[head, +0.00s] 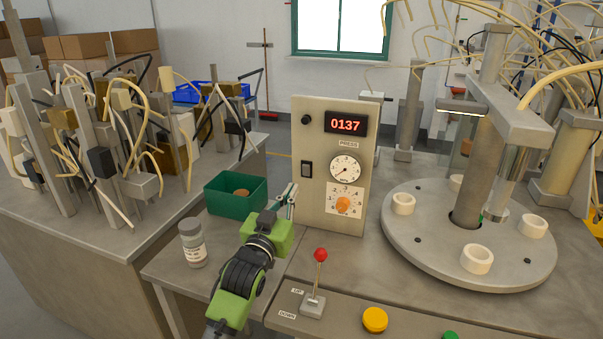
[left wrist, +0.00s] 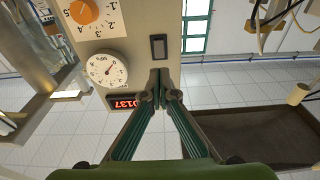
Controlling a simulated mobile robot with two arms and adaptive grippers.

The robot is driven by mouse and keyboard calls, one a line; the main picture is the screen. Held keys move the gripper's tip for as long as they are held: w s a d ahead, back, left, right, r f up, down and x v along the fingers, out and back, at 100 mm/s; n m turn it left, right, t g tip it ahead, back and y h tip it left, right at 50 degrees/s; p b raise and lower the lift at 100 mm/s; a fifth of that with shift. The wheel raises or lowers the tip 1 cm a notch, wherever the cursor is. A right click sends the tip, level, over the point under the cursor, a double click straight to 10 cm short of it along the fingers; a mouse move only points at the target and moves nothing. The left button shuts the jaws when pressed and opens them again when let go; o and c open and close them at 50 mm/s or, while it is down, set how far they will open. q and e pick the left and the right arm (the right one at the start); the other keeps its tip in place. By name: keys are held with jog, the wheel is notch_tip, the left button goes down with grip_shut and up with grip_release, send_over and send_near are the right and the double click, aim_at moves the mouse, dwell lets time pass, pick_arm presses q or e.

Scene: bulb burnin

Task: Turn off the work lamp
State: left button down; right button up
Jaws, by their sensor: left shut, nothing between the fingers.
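The work lamp (head: 463,107) is a short bar on the press head at the right in the head view, and its strip looks lit. It also glows in the left wrist view (left wrist: 66,95). A black rocker switch (head: 307,169) sits on the left of the beige control panel (head: 311,211); it also shows in the left wrist view (left wrist: 158,47). My left gripper (head: 290,194) is shut and empty, in front of the panel and below the switch in the head view. Its fingertips (left wrist: 160,84) look apart from the switch. My right gripper is not in view.
The panel carries a red display (head: 346,124), a dial gauge (head: 345,168) and an orange knob (head: 343,204). A green bin (head: 227,205) and a grey jar (head: 193,243) stand left of my arm. A red-topped lever (head: 319,270) stands in front.

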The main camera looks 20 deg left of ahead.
aim_at(305, 167)
pick_arm(q)
jog(key=w, duration=0.5)
jog(key=w+r+p, duration=0.1)
jog(key=w, duration=0.2)
jog(key=shift+d, duration=0.15)
jog(key=shift+w+r+p, duration=0.1)
jog(key=shift+r+p, duration=0.15)
jog(key=shift+p, duration=0.35)
jog(key=g+p, duration=0.1)
jog(key=p, duration=0.2)
jog(key=r+g+p, duration=0.1)
jog(key=p, duration=0.2)
jog(key=shift+w+r+p, duration=0.2)
jog(key=shift+r+p, duration=0.1)
jog(key=shift+p, duration=0.05)
jog(key=shift+f+b, duration=0.25)
jog(key=shift+b, duration=0.05)
